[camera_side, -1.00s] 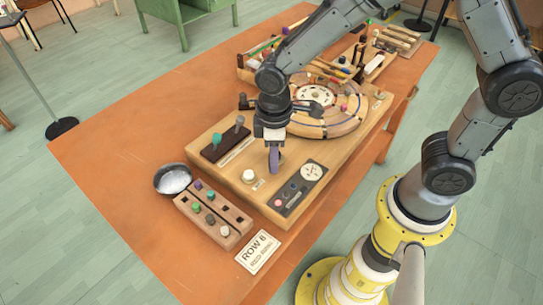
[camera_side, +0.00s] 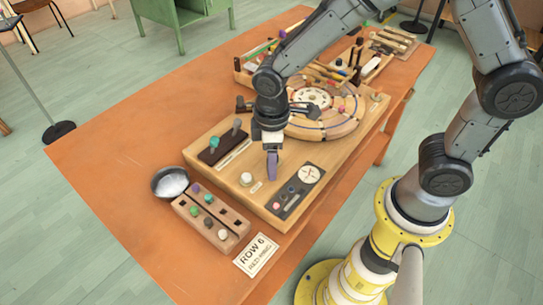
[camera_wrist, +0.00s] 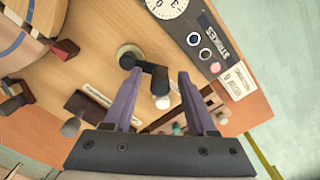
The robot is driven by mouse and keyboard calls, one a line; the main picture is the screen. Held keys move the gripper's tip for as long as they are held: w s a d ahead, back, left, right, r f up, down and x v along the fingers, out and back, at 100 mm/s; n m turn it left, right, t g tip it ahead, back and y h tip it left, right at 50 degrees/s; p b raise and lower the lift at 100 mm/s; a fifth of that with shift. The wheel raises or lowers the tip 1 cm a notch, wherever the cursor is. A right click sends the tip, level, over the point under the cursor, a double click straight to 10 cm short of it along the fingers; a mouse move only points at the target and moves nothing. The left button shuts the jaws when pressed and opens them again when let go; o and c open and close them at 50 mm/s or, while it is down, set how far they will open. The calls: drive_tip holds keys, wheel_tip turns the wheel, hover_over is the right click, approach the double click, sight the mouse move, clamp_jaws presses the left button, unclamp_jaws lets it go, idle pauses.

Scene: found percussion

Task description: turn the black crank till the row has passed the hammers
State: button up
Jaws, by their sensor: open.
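The black crank (camera_wrist: 148,70) is in the wrist view, with a round pale hub (camera_wrist: 130,57) on the wooden board. Its arm reaches toward the lower right, to a dark grip end. My gripper (camera_wrist: 160,74) is open, its purple fingers on either side of that grip end. I cannot tell whether either finger touches it. In the side view my gripper (camera_side: 271,177) points down over the board and hides the crank. The round wooden turntable (camera_side: 345,128) lies behind it. A dark hammer-like part (camera_side: 241,104) stands at the turntable's left; my arm hides part of the turntable.
A white knob (camera_side: 246,180) stands just left of my gripper. A black panel with a white dial (camera_side: 309,174) is at its right. Two upright levers (camera_side: 236,127) stand behind left. A peg block (camera_side: 236,227), metal dish (camera_side: 170,183) and ROW 6 card (camera_side: 257,254) are in front.

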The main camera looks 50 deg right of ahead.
wheel_tip(320, 180, up, 14)
idle(0.5)
drive_tip(key=shift+f, duration=0.1)
idle(0.4)
drive_tip(key=s+d+r+m+t, duration=0.4)
drive_tip(key=s+d+r, duration=0.3)
drive_tip(key=d+r, duration=0.15)
drive_tip(key=s+d+f+m+t, duration=0.1)
drive_tip(key=s+d+f+m, duration=0.2)
drive_tip(key=s, duration=0.4)
drive_tip(key=shift+s+f+m+t, duration=0.15)
drive_tip(key=shift+f+m+t, duration=0.15)
drive_tip(key=shift+f+m, duration=0.3)
idle(0.7)
